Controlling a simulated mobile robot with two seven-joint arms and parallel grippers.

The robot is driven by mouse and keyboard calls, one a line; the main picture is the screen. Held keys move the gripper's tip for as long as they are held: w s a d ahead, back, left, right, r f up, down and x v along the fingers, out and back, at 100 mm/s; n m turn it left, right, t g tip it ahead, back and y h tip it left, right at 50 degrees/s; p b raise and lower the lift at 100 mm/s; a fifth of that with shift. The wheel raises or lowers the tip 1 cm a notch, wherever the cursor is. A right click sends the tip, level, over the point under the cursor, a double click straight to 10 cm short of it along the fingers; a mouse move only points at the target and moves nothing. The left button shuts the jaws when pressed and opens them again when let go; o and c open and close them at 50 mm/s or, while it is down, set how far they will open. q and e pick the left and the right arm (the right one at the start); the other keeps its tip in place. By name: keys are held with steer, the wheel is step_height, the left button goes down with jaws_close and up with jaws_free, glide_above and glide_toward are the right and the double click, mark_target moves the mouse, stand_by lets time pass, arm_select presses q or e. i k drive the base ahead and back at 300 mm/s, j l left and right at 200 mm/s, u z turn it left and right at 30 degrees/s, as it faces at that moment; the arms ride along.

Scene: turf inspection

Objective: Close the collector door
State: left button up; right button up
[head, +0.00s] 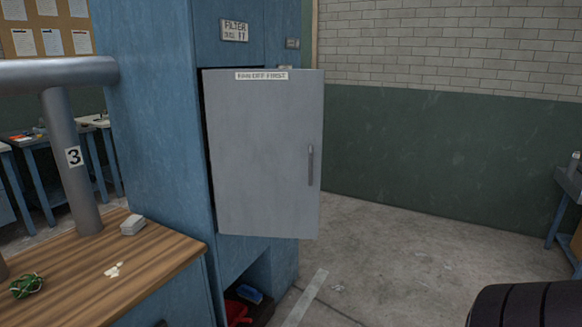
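The collector is a tall blue cabinet (155,120) with a "FILTER" label near its top. Its grey collector door (260,150) stands open, out from the cabinet front, and its right edge reaches past the cabinet's right side. A dark gap shows along the door's left edge. The door has a vertical handle (310,165) near its right edge and a "FAN OFF FIRST" label (261,76) at the top. The door hides most of the opening behind it. Neither of my grippers is in view.
A wooden-topped bench (150,255) at lower left carries green twine (26,286) and a small grey block (132,225). A thick grey pipe (75,160) rises from it. Red and blue items lie in the cabinet's low opening.

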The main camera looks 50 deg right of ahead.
mark_target(264, 125)
steer(key=z, duration=1.3)
